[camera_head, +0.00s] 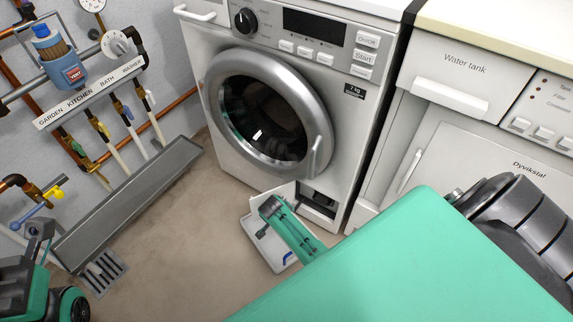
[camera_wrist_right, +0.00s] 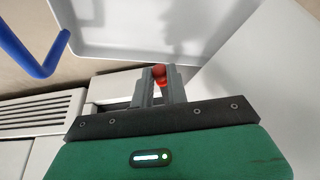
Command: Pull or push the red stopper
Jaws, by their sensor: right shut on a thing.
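The red stopper (camera_wrist_right: 159,71) shows in the right wrist view, between the grey fingertips of my right gripper (camera_wrist_right: 157,86). These fingers are shut on it, and only its red top shows. In the head view my right gripper (camera_head: 268,205) is low in front of the washing machine (camera_head: 285,120), beside the open compartment (camera_head: 318,203) at its lower right. The stopper is hidden in the head view. My left gripper (camera_head: 38,238) is at the lower left edge, and its finger opening is unclear.
A white tray-like flap (camera_head: 262,246) with a blue hook (camera_head: 287,257) lies under my right gripper; the blue hook (camera_wrist_right: 40,62) is also near it in the wrist view. Pipes and a grey trough (camera_head: 130,195) line the left wall. Cabinets stand at right. The middle floor is clear.

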